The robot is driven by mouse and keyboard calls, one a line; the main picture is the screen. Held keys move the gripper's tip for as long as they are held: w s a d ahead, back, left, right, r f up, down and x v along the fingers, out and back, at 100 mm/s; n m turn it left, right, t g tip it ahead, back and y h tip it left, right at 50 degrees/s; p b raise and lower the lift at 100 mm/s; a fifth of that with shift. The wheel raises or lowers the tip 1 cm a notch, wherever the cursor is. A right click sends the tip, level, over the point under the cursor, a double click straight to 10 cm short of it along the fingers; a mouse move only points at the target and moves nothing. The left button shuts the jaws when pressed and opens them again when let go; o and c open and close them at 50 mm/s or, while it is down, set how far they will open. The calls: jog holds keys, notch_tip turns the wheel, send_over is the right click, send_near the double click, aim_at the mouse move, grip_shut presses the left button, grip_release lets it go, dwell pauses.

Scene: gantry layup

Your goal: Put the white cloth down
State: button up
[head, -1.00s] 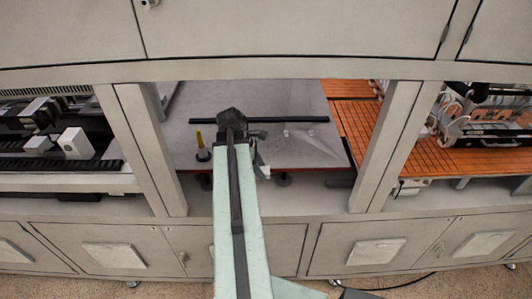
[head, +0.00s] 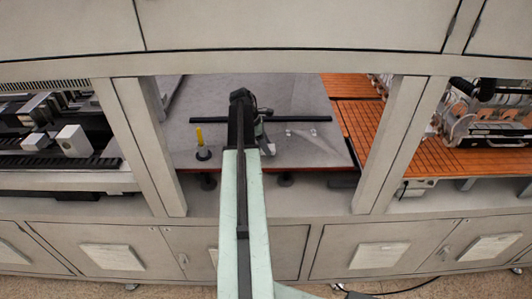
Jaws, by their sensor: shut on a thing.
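My arm reaches through the opening in the grey frame, over the grey table (head: 225,98). My gripper (head: 263,124) is at the far end of the arm, just right of the dark wrist, and partly hidden. It is shut on the white cloth (head: 267,147), a small pale piece hanging just below it. The cloth shows near the middle of the table, in front of the black bar. I cannot tell whether its lower edge touches the table.
A black bar (head: 212,120) lies across the table. A yellow-handled tool (head: 199,138) stands on a dark base at left. A thin pale sheet with small fittings (head: 310,135) lies right of my gripper. Frame posts (head: 147,145) and (head: 391,145) bound the opening.

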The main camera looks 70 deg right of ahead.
notch_tip(320, 180, down, 2)
jog(key=shift+f+b, duration=0.1)
jog(key=shift+b, duration=0.2)
jog(key=shift+r, duration=0.3)
jog(key=shift+f, duration=0.2)
jog(key=o, duration=1.2)
jog(key=shift+r, duration=0.1)
jog(key=p+v, duration=0.7)
jog(key=shift+r, duration=0.35)
jog(key=shift+w+a, duration=0.1)
jog(key=shift+w, duration=0.05)
